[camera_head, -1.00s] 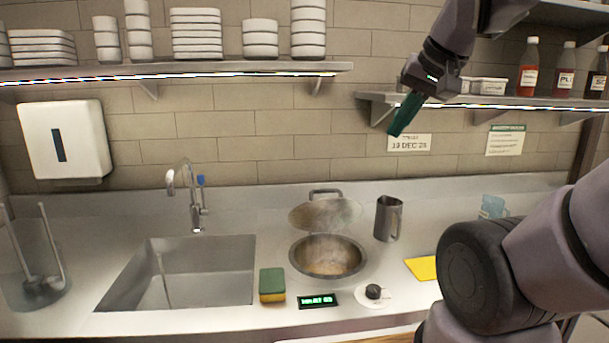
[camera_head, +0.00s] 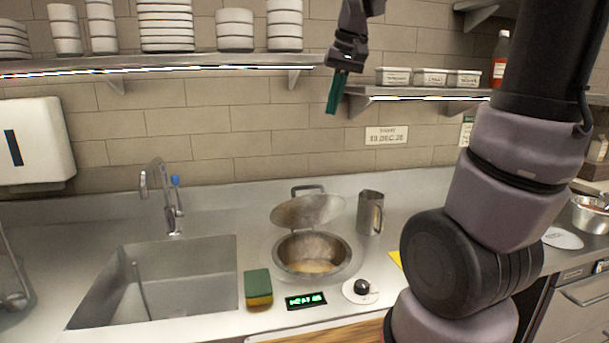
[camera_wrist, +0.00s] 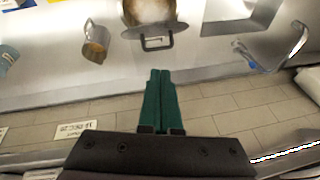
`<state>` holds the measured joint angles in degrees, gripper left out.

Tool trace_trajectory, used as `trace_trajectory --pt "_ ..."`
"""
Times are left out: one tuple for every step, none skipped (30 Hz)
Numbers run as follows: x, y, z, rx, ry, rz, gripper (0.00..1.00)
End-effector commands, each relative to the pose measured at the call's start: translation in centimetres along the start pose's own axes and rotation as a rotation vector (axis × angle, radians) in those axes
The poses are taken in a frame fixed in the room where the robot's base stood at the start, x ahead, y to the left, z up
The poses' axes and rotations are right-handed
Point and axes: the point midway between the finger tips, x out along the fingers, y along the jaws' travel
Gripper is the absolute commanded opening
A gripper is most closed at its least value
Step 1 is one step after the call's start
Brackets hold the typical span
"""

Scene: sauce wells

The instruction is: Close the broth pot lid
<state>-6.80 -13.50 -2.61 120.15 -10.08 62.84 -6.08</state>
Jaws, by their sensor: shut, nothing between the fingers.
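The broth pot (camera_head: 313,262) is a round metal well sunk in the steel counter, open, with pale broth inside. Its lid (camera_head: 306,211) stands raised at the back of the pot, tilted, with a dark handle (camera_head: 307,188) at its upper edge. In the wrist view the lid handle (camera_wrist: 156,43) shows just beyond the fingertips, with the pot (camera_wrist: 148,10) behind it at the top edge. My gripper (camera_head: 332,110), with green fingers, is high above and behind the lid, near the wall, apart from it. The fingers (camera_wrist: 161,75) are shut and empty.
A metal jug (camera_head: 370,212) stands right of the lid. A sponge (camera_head: 258,288), a display (camera_head: 305,301) and a knob (camera_head: 361,288) are in front. The sink (camera_head: 160,285) lies left. Shelves (camera_head: 430,93) flank my gripper above.

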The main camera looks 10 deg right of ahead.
Motion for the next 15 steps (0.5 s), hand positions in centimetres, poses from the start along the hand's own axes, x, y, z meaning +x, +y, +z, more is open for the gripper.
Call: trace_trajectory --pt "1.5 -0.6 -1.7 -0.021 -0.037 0.019 0.00" --pt "2.3 -0.9 -2.7 -0.034 -0.055 0.029 0.00" --pt "3.4 -1.2 -3.8 -0.053 -0.079 0.045 0.00" --pt "4.3 -1.6 -4.7 -0.067 -0.096 0.056 0.00" --pt "5.2 -1.9 -5.5 -0.080 -0.114 0.067 0.00" --pt "6.4 -2.3 -6.6 -0.098 -0.136 0.082 0.00" --pt "7.3 -2.5 -7.2 -0.111 -0.152 0.093 0.00" --pt "8.2 -2.8 -7.9 -0.123 -0.167 0.105 0.00" --pt "9.4 -3.1 -8.6 -0.137 -0.185 0.118 0.00" --pt "10.2 -3.3 -9.1 -0.147 -0.198 0.128 0.00" --pt "10.9 -3.5 -9.6 -0.157 -0.208 0.136 0.00" --pt "11.8 -3.7 -10.0 -0.167 -0.220 0.145 0.00" --pt "12.2 -3.9 -10.3 -0.173 -0.226 0.150 0.00" --pt "12.6 -3.9 -10.4 -0.178 -0.233 0.155 0.00" --pt "13.0 -4.0 -10.7 -0.183 -0.237 0.160 0.00"
